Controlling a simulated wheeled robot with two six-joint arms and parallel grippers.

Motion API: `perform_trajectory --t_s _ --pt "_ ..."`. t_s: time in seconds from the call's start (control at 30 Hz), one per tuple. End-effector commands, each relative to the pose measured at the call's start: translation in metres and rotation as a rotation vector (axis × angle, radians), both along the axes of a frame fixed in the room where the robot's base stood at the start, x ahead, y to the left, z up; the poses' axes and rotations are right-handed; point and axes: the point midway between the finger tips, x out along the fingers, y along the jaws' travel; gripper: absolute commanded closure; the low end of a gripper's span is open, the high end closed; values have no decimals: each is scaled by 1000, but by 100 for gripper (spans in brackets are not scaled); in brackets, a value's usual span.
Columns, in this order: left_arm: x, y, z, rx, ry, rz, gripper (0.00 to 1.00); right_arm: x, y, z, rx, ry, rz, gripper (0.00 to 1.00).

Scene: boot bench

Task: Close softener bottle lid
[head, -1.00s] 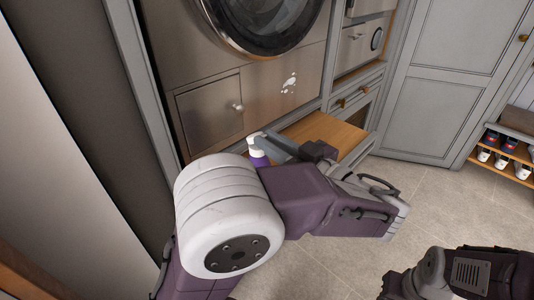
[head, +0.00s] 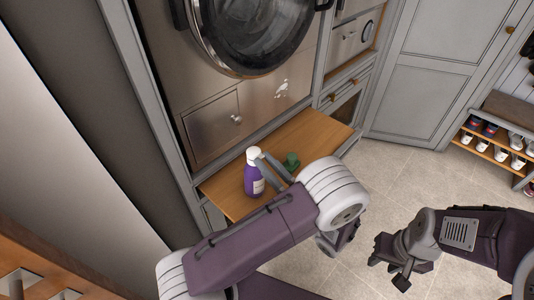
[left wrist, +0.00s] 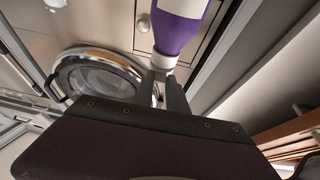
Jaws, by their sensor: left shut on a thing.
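The purple softener bottle (head: 253,180) with a white label stands upright on a wooden pull-out shelf. Its white lid (head: 253,152) is at the top. My left gripper (head: 259,155) comes from the right and is shut on the white lid. In the left wrist view the bottle (left wrist: 176,30) appears upside down, with its white lid (left wrist: 163,61) between the tips of my left gripper (left wrist: 161,77). The fingers hide part of the lid, so I cannot tell whether it is fully seated. My right gripper (head: 389,268) hangs over the floor, away from the bottle; its fingers are unclear.
A small green object (head: 291,160) stands on the wooden shelf (head: 322,133), close to my left fingers. A washing machine with a round door (head: 250,35) is above. A shoe rack (head: 497,150) stands far right. The tiled floor in front is clear.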

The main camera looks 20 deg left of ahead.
Motion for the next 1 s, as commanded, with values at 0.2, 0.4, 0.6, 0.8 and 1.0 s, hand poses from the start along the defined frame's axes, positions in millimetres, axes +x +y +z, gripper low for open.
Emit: perform_trajectory --t_s 0.2,0.4,0.6,0.8,1.0 --pt "0 0 -1 3 -2 0 100 0 0 3 0 0 0 64" --pt "0 0 -1 3 -1 0 100 0 0 3 0 0 0 64" --pt "0 0 -1 3 -1 0 60 0 0 3 0 0 0 64" --pt "0 0 -1 3 -1 0 60 0 0 3 0 0 0 64" --pt "1 0 -6 3 -1 2 60 0 0 -1 0 0 0 64"
